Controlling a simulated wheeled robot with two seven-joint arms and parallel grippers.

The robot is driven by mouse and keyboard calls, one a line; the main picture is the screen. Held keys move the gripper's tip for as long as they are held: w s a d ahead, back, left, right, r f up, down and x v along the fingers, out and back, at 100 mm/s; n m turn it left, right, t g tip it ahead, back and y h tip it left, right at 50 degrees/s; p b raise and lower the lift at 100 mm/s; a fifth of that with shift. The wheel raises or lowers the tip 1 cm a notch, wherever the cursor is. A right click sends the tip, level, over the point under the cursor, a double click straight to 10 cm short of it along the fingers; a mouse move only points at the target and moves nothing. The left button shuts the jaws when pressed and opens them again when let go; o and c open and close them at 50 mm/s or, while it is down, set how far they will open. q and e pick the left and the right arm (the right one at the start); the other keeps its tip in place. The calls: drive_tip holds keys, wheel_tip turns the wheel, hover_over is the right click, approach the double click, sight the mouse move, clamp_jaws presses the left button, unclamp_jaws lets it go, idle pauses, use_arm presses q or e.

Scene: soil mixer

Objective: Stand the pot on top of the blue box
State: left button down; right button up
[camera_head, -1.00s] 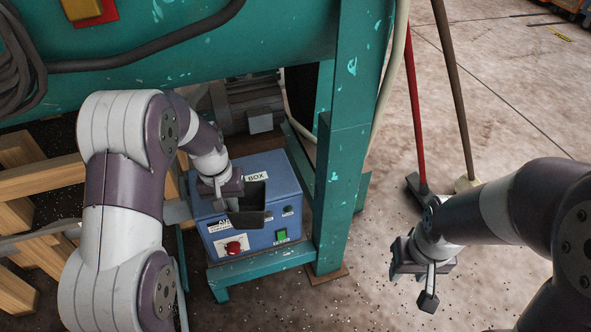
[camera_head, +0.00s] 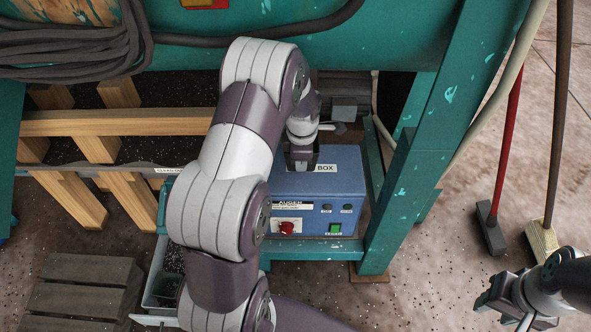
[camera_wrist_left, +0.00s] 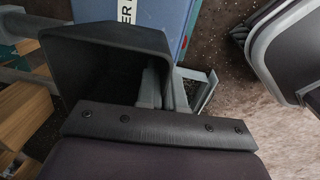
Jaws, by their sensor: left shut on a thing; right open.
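The blue box (camera_head: 340,182) stands on the green frame's low shelf, with labels and a red button on its front. My left gripper (camera_head: 301,163) is over the left part of the box's top in the head view. It is shut on the black pot (camera_wrist_left: 105,65), which shows in the left wrist view as a square open container. The pot is not clearly visible in the head view, so I cannot tell whether it touches the box. My right gripper (camera_head: 503,308) is open, empty and partly cut off at the lower right.
A green upright (camera_head: 420,150) stands right of the box, with a hose and two brooms (camera_head: 490,225) beyond. Wooden slats (camera_head: 110,122) are at the left. A grey-green bin (camera_head: 158,285) with dark soil stands below, partly behind my left arm. The right floor is mostly clear.

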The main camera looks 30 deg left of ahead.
use_arm(q)
drive_tip(key=a+f, duration=0.1)
drive_tip(key=w+a+f, duration=0.1)
drive_tip(key=a+b, duration=0.1)
drive_tip(key=a, duration=0.1)
drive_tip(key=shift+w+a+f, duration=0.1)
drive_tip(key=shift+w+f, duration=0.05)
drive_tip(key=shift+f, duration=0.25)
wheel_tip(320, 180, down, 4)
drive_tip(key=shift+b, duration=1.1)
drive_tip(key=shift+r, duration=0.1)
use_arm(e)
wheel_tip(320, 180, down, 4)
drive_tip(key=shift+r, duration=0.15)
